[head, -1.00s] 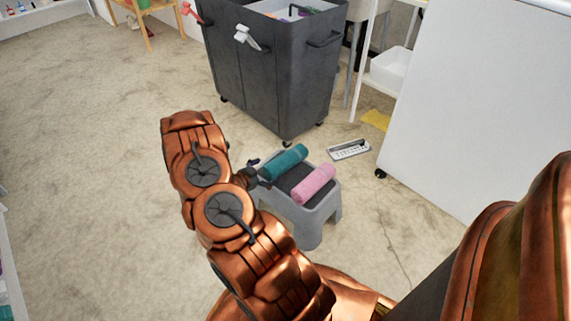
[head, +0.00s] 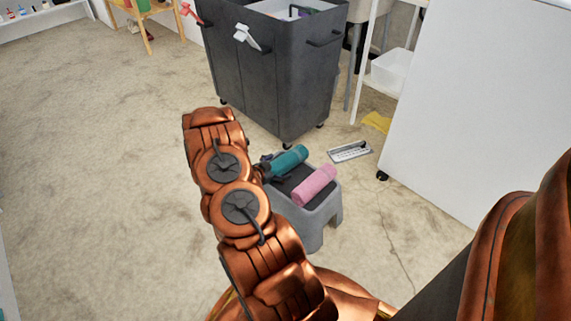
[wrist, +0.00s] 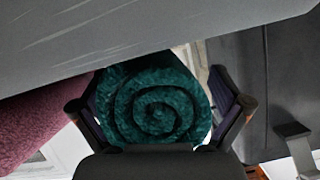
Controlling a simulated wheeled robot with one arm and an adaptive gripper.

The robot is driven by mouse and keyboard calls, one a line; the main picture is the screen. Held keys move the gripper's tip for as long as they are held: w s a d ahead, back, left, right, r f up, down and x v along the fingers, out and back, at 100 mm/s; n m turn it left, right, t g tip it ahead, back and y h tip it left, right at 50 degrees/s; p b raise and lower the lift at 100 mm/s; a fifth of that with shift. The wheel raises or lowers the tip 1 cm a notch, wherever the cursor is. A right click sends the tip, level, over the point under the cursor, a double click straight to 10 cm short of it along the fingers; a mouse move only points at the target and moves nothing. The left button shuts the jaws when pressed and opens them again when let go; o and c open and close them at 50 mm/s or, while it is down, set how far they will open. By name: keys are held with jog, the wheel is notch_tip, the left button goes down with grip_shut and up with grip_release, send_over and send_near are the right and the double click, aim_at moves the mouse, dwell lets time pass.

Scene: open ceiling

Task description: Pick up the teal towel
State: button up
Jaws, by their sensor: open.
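The teal towel (head: 290,158) is rolled up and lies on the dark top of a grey step stool (head: 322,214). A rolled pink towel (head: 315,185) lies beside it on the same stool. My gripper (head: 272,168) is at the left end of the teal towel, partly hidden by my arm. In the wrist view, the spiral end of the teal towel (wrist: 158,108) sits between the two spread fingers of my gripper (wrist: 160,112). The fingers are open, one on each side of the roll. I cannot tell whether they touch it.
A dark wheeled hamper (head: 275,75) stands behind the stool. A small white grated item (head: 350,152) and a yellow cloth (head: 377,121) lie on the floor. A white cabinet (head: 475,110) stands at right. The floor at left is clear.

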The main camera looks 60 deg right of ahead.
jog(key=c, duration=1)
jog(key=shift+r, duration=0.15)
